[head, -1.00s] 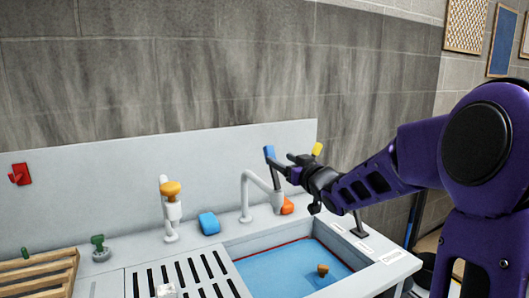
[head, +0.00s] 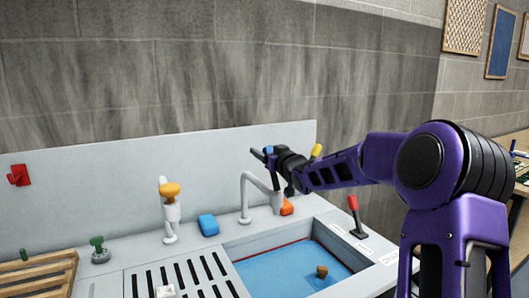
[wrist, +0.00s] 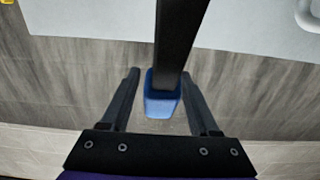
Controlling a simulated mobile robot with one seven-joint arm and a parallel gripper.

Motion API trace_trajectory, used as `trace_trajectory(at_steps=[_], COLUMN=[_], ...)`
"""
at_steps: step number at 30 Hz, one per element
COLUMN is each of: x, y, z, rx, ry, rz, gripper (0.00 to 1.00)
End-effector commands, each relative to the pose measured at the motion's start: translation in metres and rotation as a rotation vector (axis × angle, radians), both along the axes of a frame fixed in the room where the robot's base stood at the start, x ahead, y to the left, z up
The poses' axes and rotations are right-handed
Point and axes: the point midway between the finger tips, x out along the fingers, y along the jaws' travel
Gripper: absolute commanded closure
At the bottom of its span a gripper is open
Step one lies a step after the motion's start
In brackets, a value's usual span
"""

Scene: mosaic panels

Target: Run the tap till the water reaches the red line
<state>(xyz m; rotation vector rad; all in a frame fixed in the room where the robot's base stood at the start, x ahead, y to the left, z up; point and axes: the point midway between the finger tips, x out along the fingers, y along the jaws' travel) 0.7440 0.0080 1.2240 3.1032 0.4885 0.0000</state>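The grey tap (head: 245,196) arches over the basin. Blue water (head: 270,275) stands in the basin (head: 228,247), with a small brown float (head: 322,271) on it. A red line (head: 270,247) shows along the far inner wall, just above the water. I cannot make out a stream from the spout. A lever with a blue handle (head: 269,149) stands behind the tap; its blue end also shows in the wrist view (wrist: 160,103). My gripper (head: 262,153) is at this handle. Its fingers (wrist: 160,78) are open on either side of the lever, with gaps showing.
A yellow handle (head: 317,150) and a red-handled lever (head: 352,203) stand to the right. An orange piece (head: 287,206), a blue block (head: 208,224) and an orange-topped fitting (head: 171,190) are near the tap. A slotted drainboard (head: 130,285) lies left of the basin.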

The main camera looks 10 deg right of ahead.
Motion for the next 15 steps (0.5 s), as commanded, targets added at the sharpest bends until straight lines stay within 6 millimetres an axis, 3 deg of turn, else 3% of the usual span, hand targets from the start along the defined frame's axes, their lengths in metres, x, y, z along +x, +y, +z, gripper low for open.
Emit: trace_trajectory(at_steps=[1,9,15], x=[-0.0001,-0.0003,-0.0003], y=[0.0,0.0,0.0], z=[0.0001,0.0001,0.0], rx=[0.0,0.0,0.0], ry=[0.0,0.0,0.0], rz=[0.0,0.0,0.0], gripper=[0.49,0.98,1.0])
